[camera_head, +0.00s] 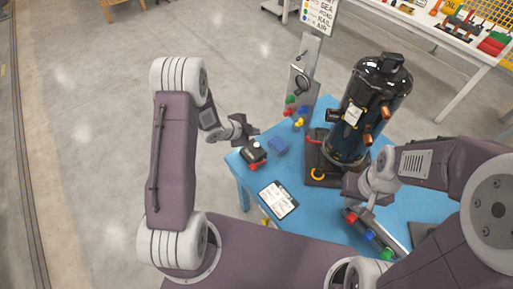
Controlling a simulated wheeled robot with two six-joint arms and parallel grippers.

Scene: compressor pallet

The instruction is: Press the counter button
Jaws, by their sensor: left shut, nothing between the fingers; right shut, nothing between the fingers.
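A small dark device with a pale top and a red part at its front, which looks like the counter (253,153), sits at the left corner of the blue table (314,208). Its button is too small to make out clearly. My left gripper (252,131) is shut and empty, just behind and above the device, apart from it in the picture. My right gripper (371,204) is shut and empty, over the right part of the table, near the compressor base. I cannot tell its exact height.
A clipboard (279,199) lies in front. A black compressor (375,90) stands on the table at right. A grey panel (300,88) with coloured parts rises behind. A strip with red, blue and green pieces (370,235) lies near my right gripper.

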